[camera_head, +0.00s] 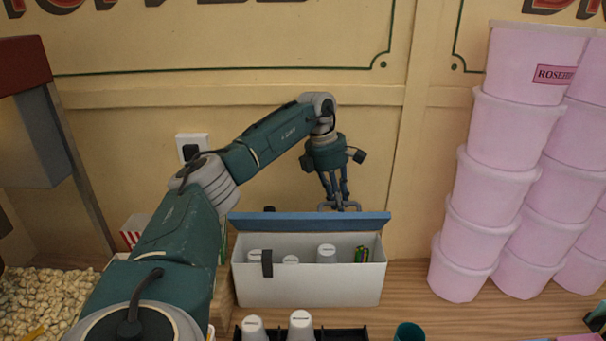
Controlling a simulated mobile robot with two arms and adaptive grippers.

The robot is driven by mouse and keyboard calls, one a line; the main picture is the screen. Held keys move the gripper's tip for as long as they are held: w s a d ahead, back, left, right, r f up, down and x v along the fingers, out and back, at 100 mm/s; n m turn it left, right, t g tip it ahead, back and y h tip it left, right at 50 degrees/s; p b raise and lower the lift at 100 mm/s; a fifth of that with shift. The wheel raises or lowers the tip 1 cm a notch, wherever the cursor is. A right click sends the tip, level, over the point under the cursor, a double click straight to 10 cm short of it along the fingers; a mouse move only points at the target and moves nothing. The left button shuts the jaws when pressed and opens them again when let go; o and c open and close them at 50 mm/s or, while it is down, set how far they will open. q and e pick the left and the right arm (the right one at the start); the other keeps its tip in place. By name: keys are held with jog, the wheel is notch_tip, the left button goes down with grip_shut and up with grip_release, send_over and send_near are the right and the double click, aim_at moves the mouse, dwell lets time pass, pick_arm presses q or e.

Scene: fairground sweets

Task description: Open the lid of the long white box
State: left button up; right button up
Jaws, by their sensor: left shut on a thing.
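The long white box (310,285) stands on the wooden counter against the wall. Its blue lid (300,222) is raised along the back, so the box is open at the top and front of the lid. Inside are several white-capped containers (327,254) and a green and yellow item (361,254). A dark latch (267,264) is on the front wall. My left gripper (341,205) is behind and above the lid, shut on the lid's grey handle; the lid hides part of the grip. My right gripper does not show.
Tall stacks of pink tubs (502,130) stand at the right. A black rack (350,335) with white-capped bottles (301,325) and a teal cup (408,332) are in front. Popcorn (40,295) lies at the left. Bare counter (450,317) shows right of the box.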

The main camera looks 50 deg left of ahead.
pick_arm(q)
jog(key=w+a, duration=0.2)
jog(key=a, duration=0.1)
jog(key=shift+f, duration=0.35)
jog(key=o, duration=0.8)
jog(key=shift+o, duration=0.3)
jog(key=shift+w+r, duration=0.1)
jog(key=shift+r, duration=0.1)
jog(key=shift+w+r, duration=0.1)
jog(key=shift+r, duration=3.5)
